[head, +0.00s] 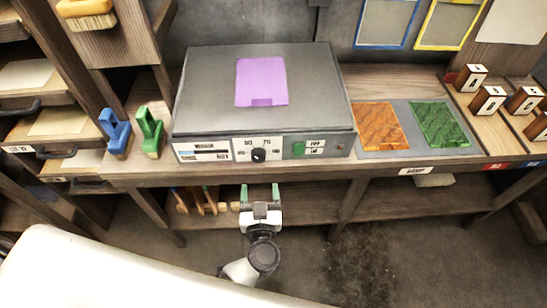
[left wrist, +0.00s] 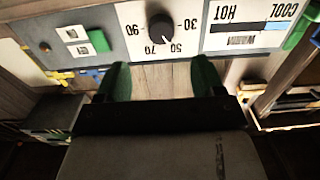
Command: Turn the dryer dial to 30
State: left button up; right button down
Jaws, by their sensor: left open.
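The dryer (head: 210,90) is a grey box on the bench, with a control panel on its front. Its black dial (head: 258,155) sits in the middle of a white plate. In the left wrist view the panel is upside down, and the dial (left wrist: 161,28) is ringed by 30, 50, 70 and 90. Its pale mark seems to point toward 50. My left gripper (head: 260,191) is open and empty, with green fingers. It is below and in front of the dial, apart from it; its fingers (left wrist: 162,78) also show in the wrist view. My right gripper is not in view.
A purple sheet (head: 261,82) lies on the dryer. Blue (head: 116,133) and green (head: 150,131) tools stand to its left. Orange (head: 382,126) and green (head: 440,125) sheets lie to the right. The bench's front edge runs below the panel, just above my gripper.

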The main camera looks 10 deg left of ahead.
aim_at(259, 160)
pick_arm(q)
jog(key=x, duration=0.9)
jog(key=shift+w+a, duration=0.2)
jog(key=shift+w, duration=0.2)
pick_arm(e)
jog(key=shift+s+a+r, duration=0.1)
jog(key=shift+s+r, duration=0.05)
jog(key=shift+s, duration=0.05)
pick_arm(q)
jog(key=c, duration=0.9)
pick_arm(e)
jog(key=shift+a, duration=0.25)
